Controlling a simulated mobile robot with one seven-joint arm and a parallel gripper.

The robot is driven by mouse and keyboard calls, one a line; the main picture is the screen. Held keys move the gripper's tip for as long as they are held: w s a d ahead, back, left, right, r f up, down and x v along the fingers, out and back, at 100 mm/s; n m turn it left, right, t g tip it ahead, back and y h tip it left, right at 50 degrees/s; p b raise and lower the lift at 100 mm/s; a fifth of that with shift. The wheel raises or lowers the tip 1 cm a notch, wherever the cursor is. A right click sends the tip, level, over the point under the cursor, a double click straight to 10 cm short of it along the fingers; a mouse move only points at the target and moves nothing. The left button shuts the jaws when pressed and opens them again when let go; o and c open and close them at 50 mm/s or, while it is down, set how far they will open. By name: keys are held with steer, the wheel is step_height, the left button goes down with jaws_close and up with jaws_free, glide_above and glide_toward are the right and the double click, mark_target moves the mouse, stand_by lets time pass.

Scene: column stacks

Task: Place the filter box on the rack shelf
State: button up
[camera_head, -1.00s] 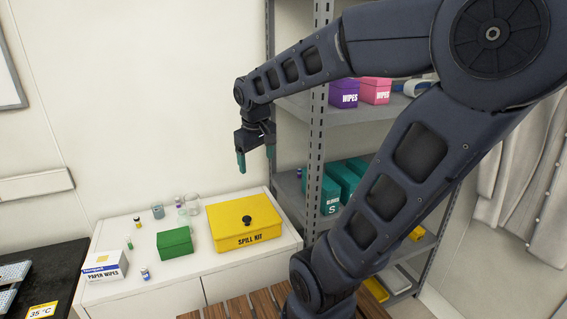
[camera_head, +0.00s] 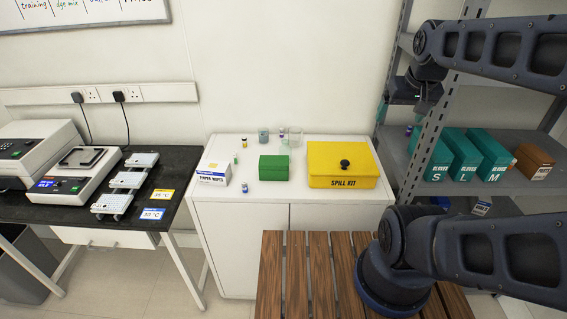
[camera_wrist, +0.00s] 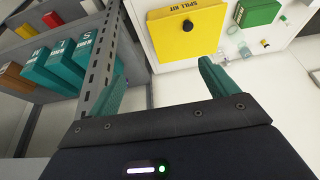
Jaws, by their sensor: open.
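No box in view carries a readable "filter" label. A brown box (camera_head: 533,162) with an unreadable label stands on the rack shelf (camera_head: 397,150), right of the teal glove boxes. My gripper (camera_head: 408,108) is open and empty, in front of the rack's upright. In the wrist view its teal fingers (camera_wrist: 160,78) are apart, with the rack post behind the left one.
The yellow spill kit (camera_head: 343,165), a paper wipes box (camera_head: 213,174) and several small vials share the white cabinet (camera_head: 240,212). Teal glove boxes (camera_head: 460,155) fill much of the shelf. A dark bench (camera_head: 60,207) with instruments is at left. A slatted wooden surface (camera_head: 300,275) lies in front.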

steer(key=w+a+f+n+g, duration=0.2)
steer(key=w+a+n, duration=0.4)
steer(key=w, duration=0.4)
steer(key=n+g+h, duration=0.3)
steer(key=n+h, duration=0.1)
steer(key=n, duration=0.8)
glide_toward(276, 168)
steer(key=w+f, duration=0.1)
steer(key=w, duration=0.1)
steer(key=shift+w+a+f, duration=0.35)
steer(key=shift+w+f, duration=0.05)
steer(key=shift+a+f+h, duration=0.1)
steer(key=shift+f+h, duration=0.15)
steer(key=shift+h, duration=0.05)
steer(key=shift+w+x, duration=0.15)
steer(key=shift+x, duration=2.5)
steer(key=shift+w+x, duration=0.1)
steer(key=shift+x, duration=2.5)
steer(key=shift+f, duration=0.1)
steer(key=shift+c, duration=0.4)
